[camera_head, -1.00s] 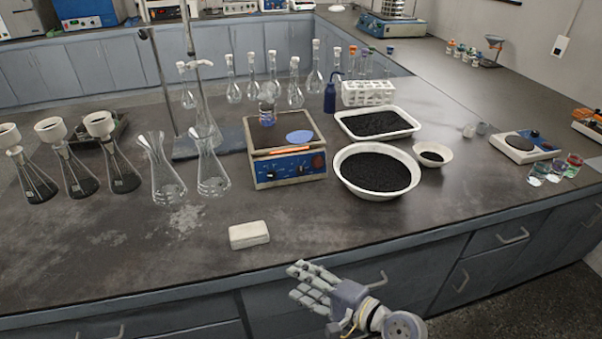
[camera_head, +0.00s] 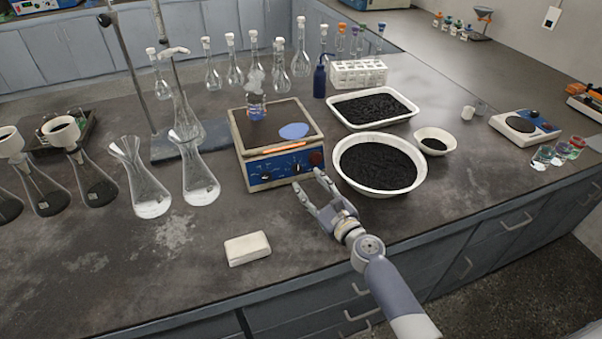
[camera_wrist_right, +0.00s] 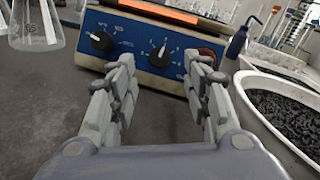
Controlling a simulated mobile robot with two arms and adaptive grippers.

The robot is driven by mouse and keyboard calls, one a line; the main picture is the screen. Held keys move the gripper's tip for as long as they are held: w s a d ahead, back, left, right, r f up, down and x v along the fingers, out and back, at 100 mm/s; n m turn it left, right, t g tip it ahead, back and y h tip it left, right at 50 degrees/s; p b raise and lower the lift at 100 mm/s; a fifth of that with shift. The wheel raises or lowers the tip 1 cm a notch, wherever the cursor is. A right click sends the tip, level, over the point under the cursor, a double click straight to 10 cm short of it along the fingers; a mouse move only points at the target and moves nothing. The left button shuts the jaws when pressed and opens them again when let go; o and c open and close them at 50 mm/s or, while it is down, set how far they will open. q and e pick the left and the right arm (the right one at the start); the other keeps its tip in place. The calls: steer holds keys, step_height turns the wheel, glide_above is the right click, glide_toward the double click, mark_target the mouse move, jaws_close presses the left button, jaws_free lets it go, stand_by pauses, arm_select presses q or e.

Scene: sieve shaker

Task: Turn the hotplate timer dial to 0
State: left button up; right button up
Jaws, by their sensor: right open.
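The hotplate (camera_head: 272,140) stands mid-bench, with a blue front panel, an orange strip and a small steaming beaker (camera_head: 256,105) on top. In the right wrist view its panel (camera_wrist_right: 130,43) shows a black dial at left (camera_wrist_right: 102,41) and a black dial with printed numbers (camera_wrist_right: 159,56) near the middle. A reddish-brown round part (camera_wrist_right: 207,52) is at the panel's right, partly hidden by a finger. I cannot tell which is the timer dial. My right gripper (camera_head: 308,190) is open and empty just in front of the panel; its fingers (camera_wrist_right: 160,85) flank the numbered dial, apart from it.
A round white bowl of black grains (camera_head: 378,188) stands close to the right of my right gripper. A white block (camera_head: 247,248) lies in front. Glass flasks (camera_head: 199,175) stand left of the hotplate. A white tray of black grains (camera_head: 410,118) is behind the bowl.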

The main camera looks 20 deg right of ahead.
mark_target(299, 171)
steer(key=x, duration=0.5)
steer(key=shift+w, duration=0.25)
steer(key=shift+c, duration=0.5)
steer(key=c, duration=0.4)
arm_select(q)
steer(key=shift+w+a+f, duration=0.1)
steer(key=shift+w+f, duration=0.1)
steer(key=shift+w, duration=0.9)
arm_select(e)
jaws_close()
